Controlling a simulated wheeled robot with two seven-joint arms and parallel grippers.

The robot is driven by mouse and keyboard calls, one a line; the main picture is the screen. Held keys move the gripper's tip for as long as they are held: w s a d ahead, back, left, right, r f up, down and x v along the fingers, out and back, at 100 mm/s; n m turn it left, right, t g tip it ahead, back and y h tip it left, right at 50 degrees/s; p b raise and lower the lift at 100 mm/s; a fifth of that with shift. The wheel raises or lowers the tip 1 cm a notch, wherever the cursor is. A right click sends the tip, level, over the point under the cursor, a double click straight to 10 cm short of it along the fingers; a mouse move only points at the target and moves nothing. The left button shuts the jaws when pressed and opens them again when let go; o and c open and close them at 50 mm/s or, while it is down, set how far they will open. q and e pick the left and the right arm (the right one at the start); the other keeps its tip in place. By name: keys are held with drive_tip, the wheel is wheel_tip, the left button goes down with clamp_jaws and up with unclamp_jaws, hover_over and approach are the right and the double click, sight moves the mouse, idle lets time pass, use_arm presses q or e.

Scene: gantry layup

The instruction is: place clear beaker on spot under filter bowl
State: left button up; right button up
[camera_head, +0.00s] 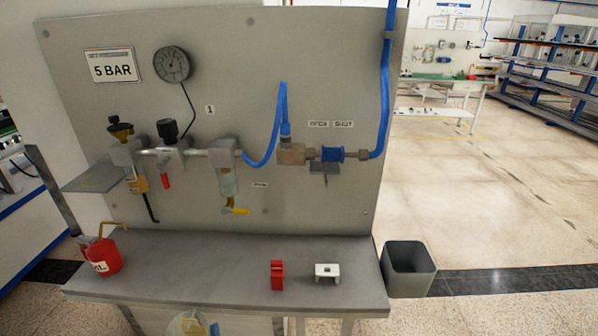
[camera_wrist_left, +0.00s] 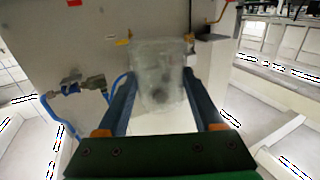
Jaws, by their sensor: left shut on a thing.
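The clear beaker (camera_wrist_left: 158,82) is between the two dark blue fingers of my left gripper (camera_wrist_left: 160,76) in the left wrist view. The fingers are shut on its sides. In the head view, a pale see-through shape (camera_head: 186,324) is cut off at the bottom edge, in front of the bench; I cannot tell whether it is the beaker. The filter bowl (camera_head: 228,182) hangs on the panel's pipe line, with a yellow drain handle (camera_head: 237,211) below it. The bench top beneath the bowl is bare, with no visible mark. My right gripper is not in view.
The upright panel (camera_head: 300,80) closes off the back.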

use_arm(q)
drive_tip(key=shift+f+m+t+h, duration=0.3)
drive_tip(key=shift+m+h, duration=0.4)
drive_tip(key=shift+h, duration=0.3)
drive_tip(key=h, duration=0.1)
drive_tip(key=m+h, duration=0.1)
drive_tip(key=s, duration=0.1)
drive_tip(key=shift+d+f+m+t+h, duration=0.3)
drive_tip(key=shift+m+h, duration=0.1)
drive_tip(key=w+d+f+m+g+h, duration=0.1)
drive_tip(key=w+f+m+g+h, duration=0.2)
drive_tip(key=w+m+h, duration=0.6)
drive_tip(key=s+a+r+m+g+h, duration=0.1)
drive_tip(key=s+g+h, duration=0.1)
drive_tip(key=s+a+r+m+g+h, duration=0.1)
drive_tip(key=s+r+g+h, duration=0.1)
drive_tip(key=s+h, duration=0.1)
drive_tip(key=s+a+r+m+g+h, duration=0.1)
drive_tip(key=s+m+g+h, duration=0.1)
drive_tip(key=h, duration=0.1)
drive_tip(key=shift+s+r, duration=0.2)
drive_tip(key=shift+s, duration=0.15)
drive_tip(key=shift+w+d+r+n+t+y, duration=0.1)
drive_tip(key=shift+d+r+n+t+y, duration=0.25)
drive_tip(key=shift+n+t, duration=0.35)
drive_tip(key=shift+w+f, duration=0.1)
drive_tip(key=shift+f, duration=0.15)
